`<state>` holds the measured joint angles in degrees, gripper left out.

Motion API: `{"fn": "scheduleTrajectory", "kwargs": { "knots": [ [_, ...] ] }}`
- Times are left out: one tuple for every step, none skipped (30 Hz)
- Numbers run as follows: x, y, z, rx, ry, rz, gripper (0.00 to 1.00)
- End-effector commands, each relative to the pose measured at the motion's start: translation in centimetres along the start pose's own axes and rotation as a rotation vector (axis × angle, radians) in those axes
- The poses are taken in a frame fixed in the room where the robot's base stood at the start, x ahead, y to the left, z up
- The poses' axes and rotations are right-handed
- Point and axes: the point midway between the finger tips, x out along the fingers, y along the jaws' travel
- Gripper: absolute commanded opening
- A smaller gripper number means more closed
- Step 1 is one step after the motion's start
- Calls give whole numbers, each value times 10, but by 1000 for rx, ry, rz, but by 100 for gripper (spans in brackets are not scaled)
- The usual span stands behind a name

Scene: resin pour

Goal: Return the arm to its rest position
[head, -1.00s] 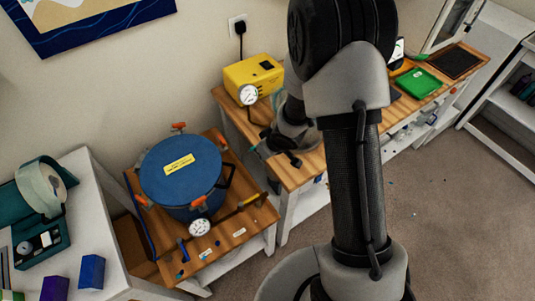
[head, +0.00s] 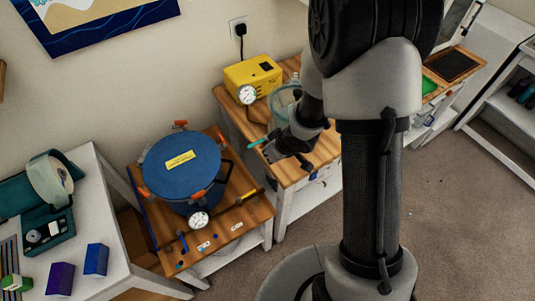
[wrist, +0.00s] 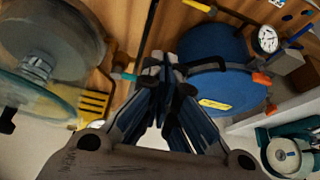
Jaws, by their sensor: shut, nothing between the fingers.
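My gripper (head: 276,152) hangs over the front left part of the wooden bench (head: 235,107), to the right of the blue pressure pot. In the wrist view its dark fingers (wrist: 163,68) are together, with nothing between them. My arm's upper links rise across the right half of the head view and hide part of the bench. A small teal piece (head: 258,142) shows beside the gripper; I cannot tell whether they touch.
The lidded blue pot (head: 182,165) stands on a low wooden-topped stand at left. A yellow pump (head: 252,78) and a clear vessel (head: 285,100) are on the bench close behind my gripper. A white table (head: 100,215) holds teal equipment. Carpet is clear at lower right.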

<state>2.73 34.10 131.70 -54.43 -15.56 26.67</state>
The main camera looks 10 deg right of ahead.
Motion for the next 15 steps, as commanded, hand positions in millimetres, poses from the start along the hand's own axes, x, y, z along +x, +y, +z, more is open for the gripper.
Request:
{"fn": "scheduleTrajectory", "kwargs": {
  "knots": [
    [-11, 0, -1, 2, 0, 1, 0],
    [-14, 0, -1, 3, 0, 1, 0],
    [-17, 0, 0, 3, -1, 1, 0],
    [-18, 0, 0, 3, -1, 1, 0],
    [-20, 0, 0, 2, -1, 1, 0],
    [-21, 0, 0, 2, -1, 0, 0],
    [-22, 0, 0, 2, -1, 0, 0],
    [-22, 0, 1, 2, -1, 0, 0],
    [-22, -1, 1, 2, -1, 0, 0],
    [-22, -1, 1, 2, -1, 0, 0],
    [-22, -1, 1, 2, -1, 0, 0],
    [-21, -1, 1, 2, -1, 0, 0],
    [-22, 0, 1, 2, -1, 1, 0],
    [-22, 0, 0, 2, 0, 4, 0],
    [-24, 2, -1, 3, 2, 12, 0]
  ]
}}
